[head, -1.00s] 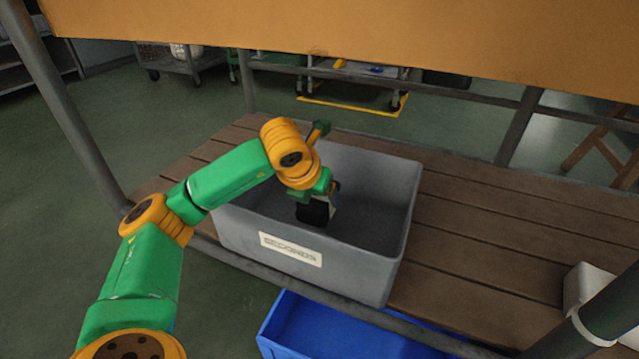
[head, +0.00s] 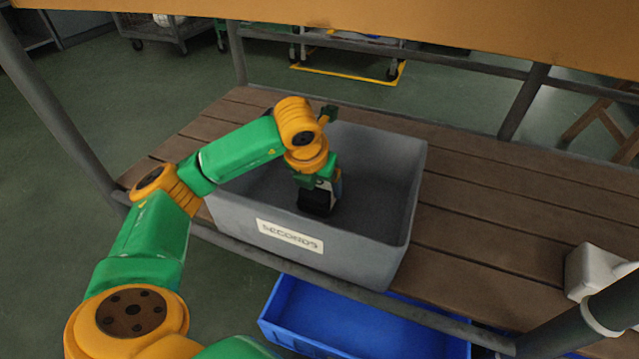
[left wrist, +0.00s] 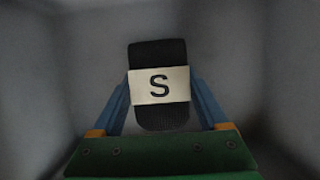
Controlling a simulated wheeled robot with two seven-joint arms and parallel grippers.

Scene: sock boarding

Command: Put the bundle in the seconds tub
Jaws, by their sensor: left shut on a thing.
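The bundle (left wrist: 160,116) is black ribbed cloth with a pale band marked "S". In the left wrist view it sits between the two blue fingers of my left gripper (left wrist: 163,105), which is shut on it. In the head view the bundle (head: 316,203) hangs inside the grey seconds tub (head: 345,252), below my left gripper (head: 320,186). The tub has a white "SECONDS" label on its front wall. Grey walls surround the bundle in the wrist view. I cannot tell whether the bundle touches the tub floor. My right gripper is not in view.
The tub stands on a brown slatted wooden shelf (head: 480,240) framed by grey posts. A blue crate (head: 360,325) is below the shelf's front edge. A white object (head: 590,270) sits at the right. An orange-brown board (head: 400,25) overhangs the top.

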